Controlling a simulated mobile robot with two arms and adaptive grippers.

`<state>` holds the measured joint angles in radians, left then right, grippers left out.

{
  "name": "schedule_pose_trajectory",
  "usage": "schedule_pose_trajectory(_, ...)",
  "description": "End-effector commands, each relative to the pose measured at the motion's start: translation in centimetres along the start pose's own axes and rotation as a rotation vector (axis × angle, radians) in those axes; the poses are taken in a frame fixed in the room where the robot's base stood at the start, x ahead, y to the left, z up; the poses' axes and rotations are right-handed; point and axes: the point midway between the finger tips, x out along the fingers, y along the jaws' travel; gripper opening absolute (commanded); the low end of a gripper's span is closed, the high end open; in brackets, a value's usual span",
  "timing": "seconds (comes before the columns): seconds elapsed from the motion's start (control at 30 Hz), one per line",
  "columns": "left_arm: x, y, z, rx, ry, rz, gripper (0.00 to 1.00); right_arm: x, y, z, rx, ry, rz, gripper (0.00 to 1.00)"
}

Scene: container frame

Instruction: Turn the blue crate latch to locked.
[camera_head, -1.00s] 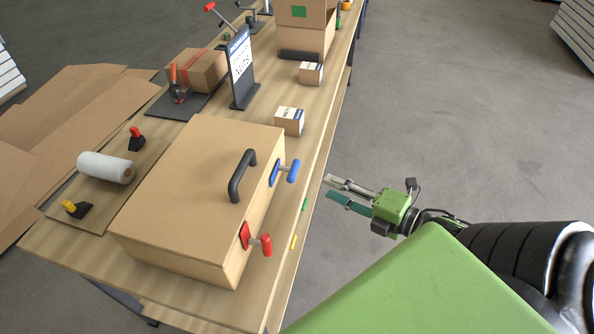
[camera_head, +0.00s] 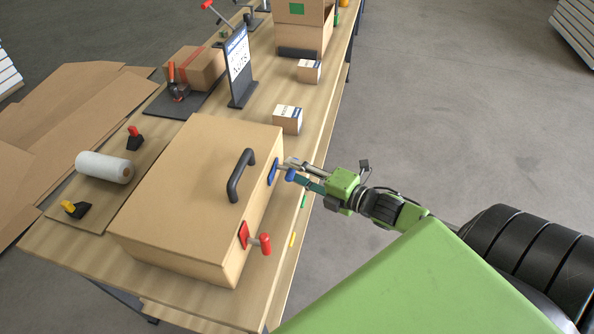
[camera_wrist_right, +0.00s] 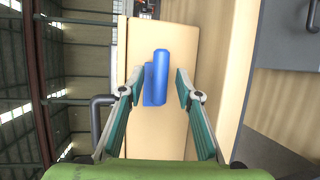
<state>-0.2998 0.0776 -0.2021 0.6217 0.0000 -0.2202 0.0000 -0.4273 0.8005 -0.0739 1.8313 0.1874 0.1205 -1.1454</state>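The tan crate (camera_head: 195,175) stands on the wooden table with a black handle (camera_head: 236,178) on its lid. Its blue latch (camera_head: 273,172) is on the side facing my right arm, and a red latch (camera_head: 264,243) is nearer the front on that side. My right gripper (camera_head: 291,172) is at the blue latch, its fingers on either side of the knob. In the right wrist view the blue latch (camera_wrist_right: 160,75) stands between the two open fingertips (camera_wrist_right: 156,85), with gaps visible on both sides. My left gripper is not in view.
A white roll (camera_head: 104,167) lies on the left.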

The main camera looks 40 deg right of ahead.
Motion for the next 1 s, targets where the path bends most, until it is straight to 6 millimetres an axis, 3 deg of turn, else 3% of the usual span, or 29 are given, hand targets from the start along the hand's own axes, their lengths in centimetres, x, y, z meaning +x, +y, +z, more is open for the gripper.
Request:
schedule_pose_trajectory(0.27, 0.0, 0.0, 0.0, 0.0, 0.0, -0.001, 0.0, 0.1, -0.1, 0.0, 0.001, 0.0, -0.001, 0.32)
schedule_pose_trajectory(0.4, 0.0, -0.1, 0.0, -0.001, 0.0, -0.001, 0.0, 0.1, 0.0, 0.0, 0.001, 0.0, 0.0, 0.0)
schedule_pose_trajectory(0.73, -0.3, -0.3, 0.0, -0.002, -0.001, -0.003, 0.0, 0.1, 0.1, 0.0, 0.016, 0.004, -0.008, 0.0)
schedule_pose_trajectory(1.0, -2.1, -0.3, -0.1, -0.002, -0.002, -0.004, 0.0, 0.0, 0.5, 0.2, 0.125, 0.028, -0.054, 0.0)
